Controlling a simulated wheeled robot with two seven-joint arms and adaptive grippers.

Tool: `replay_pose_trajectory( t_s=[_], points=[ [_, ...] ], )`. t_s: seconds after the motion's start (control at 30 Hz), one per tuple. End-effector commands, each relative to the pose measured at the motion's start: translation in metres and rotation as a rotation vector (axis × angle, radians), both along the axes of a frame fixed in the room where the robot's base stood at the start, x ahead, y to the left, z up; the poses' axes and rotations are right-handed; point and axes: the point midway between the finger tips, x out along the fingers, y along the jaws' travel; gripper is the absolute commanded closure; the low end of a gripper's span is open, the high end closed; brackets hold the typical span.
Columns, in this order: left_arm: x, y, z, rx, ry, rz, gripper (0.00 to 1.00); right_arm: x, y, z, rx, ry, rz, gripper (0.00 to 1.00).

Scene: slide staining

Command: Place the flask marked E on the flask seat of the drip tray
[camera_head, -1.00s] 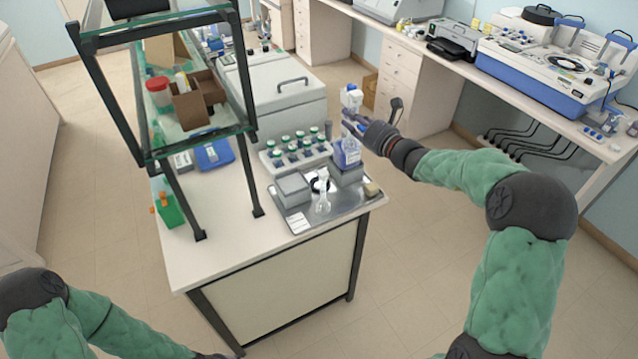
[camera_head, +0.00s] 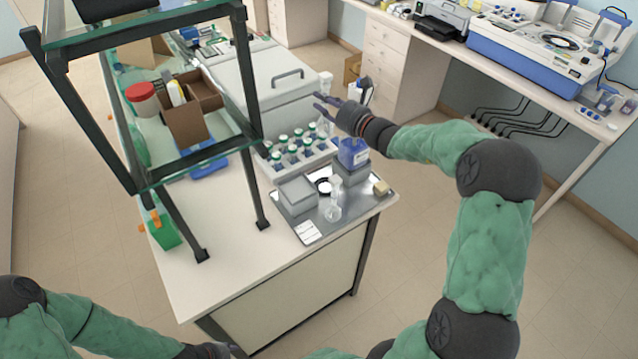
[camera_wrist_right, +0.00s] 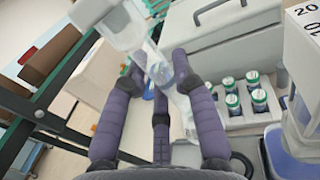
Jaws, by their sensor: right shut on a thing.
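My right gripper (camera_head: 326,104) is above the back of the bench's right end, shut on a clear flask (camera_head: 326,82). In the right wrist view the flask (camera_wrist_right: 163,74) shows between the fingers, tilted in the picture; I cannot read a letter on it. The drip tray (camera_head: 357,207) lies at the bench's front right corner, in front of and below the gripper. A dark ring with a pale centre (camera_head: 323,187), which looks like the flask seat, is on it. Another clear flask (camera_head: 333,208) stands in front of the ring. My left gripper (camera_head: 208,351) barely shows at the bottom edge.
A grey box (camera_head: 298,194) and a blue-labelled bottle (camera_head: 353,152) on a grey block flank the ring. A rack of green-capped vials (camera_head: 297,150) stands behind. A glass shelf frame (camera_head: 247,85) rises at left; a large lidded white box (camera_head: 268,95) stands behind.

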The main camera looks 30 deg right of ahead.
Motion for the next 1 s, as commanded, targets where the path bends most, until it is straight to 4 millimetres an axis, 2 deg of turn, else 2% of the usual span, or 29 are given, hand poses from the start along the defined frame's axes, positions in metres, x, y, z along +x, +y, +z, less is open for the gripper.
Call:
replay_pose_trajectory(
  t_s=[0.03,0.1,0.57,1.0],
  points=[
    [-0.002,0.000,-0.007,-0.001,0.004,-0.001,0.60,0.000,0.000,-0.012,0.003,0.004,0.000,1.00],
    [-0.002,0.000,-0.011,-0.001,0.004,-0.001,0.60,0.000,0.000,-0.022,0.003,0.004,-0.001,1.00],
    [-0.002,0.000,-0.029,-0.001,0.003,-0.001,0.60,-0.001,0.000,-0.077,0.003,0.003,0.000,1.00],
    [-0.002,0.000,-0.048,-0.001,0.003,-0.001,0.60,-0.001,-0.001,-0.175,0.004,0.003,-0.001,1.00]
  ],
)
